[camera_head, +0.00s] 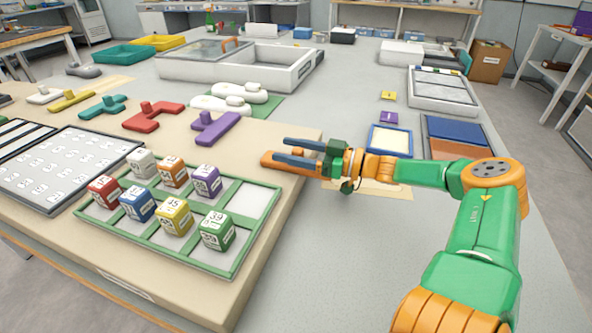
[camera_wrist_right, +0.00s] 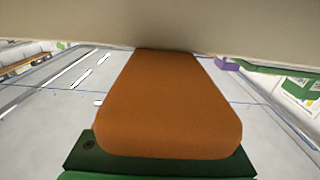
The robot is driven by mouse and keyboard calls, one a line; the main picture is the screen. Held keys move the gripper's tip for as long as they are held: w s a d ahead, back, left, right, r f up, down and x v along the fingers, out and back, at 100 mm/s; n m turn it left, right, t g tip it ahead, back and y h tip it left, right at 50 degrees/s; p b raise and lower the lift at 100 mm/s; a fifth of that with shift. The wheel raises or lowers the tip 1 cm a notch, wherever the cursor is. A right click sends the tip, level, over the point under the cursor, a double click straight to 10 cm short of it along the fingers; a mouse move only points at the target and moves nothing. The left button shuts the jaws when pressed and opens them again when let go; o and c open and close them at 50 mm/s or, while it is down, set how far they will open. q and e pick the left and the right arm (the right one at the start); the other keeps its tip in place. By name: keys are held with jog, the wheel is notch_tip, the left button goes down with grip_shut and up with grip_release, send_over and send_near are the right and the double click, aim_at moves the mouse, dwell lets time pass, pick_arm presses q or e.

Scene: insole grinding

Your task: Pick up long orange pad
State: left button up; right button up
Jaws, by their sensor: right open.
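The long orange pad (camera_head: 271,160) lies at the right edge of the beige board in the head view, partly hidden by my right gripper. In the right wrist view an orange shape with rounded corners, which looks like the pad (camera_wrist_right: 170,105), fills the middle. My right gripper (camera_head: 287,151) is open, with its two dark fingers pointing left at the pad. One finger shows behind the pad and one over it. I cannot tell whether they touch it. My left gripper is not in view.
The beige board (camera_head: 265,150) holds a green-framed tray (camera_head: 252,235) of numbered cubes, a purple piece (camera_head: 214,127) and a red piece (camera_head: 153,116). A blue-framed tray (camera_head: 390,140) stands behind my right arm. The grey table (camera_head: 330,270) is clear at the front.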

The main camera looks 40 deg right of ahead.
jog(key=shift+w+a+f+b, duration=0.25)
jog(key=shift+w+f+b, duration=0.1)
jog(key=shift+w+f, duration=0.15)
jog(key=shift+w+a+r, duration=0.1)
jog(key=shift+w+r, duration=0.15)
jog(key=shift+r, duration=0.2)
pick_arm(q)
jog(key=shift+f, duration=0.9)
pick_arm(e)
jog(key=shift+s, duration=0.1)
grip_shut()
pick_arm(q)
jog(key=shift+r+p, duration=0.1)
jog(key=shift+p, duration=0.25)
pick_arm(e)
jog(key=shift+r, duration=0.15)
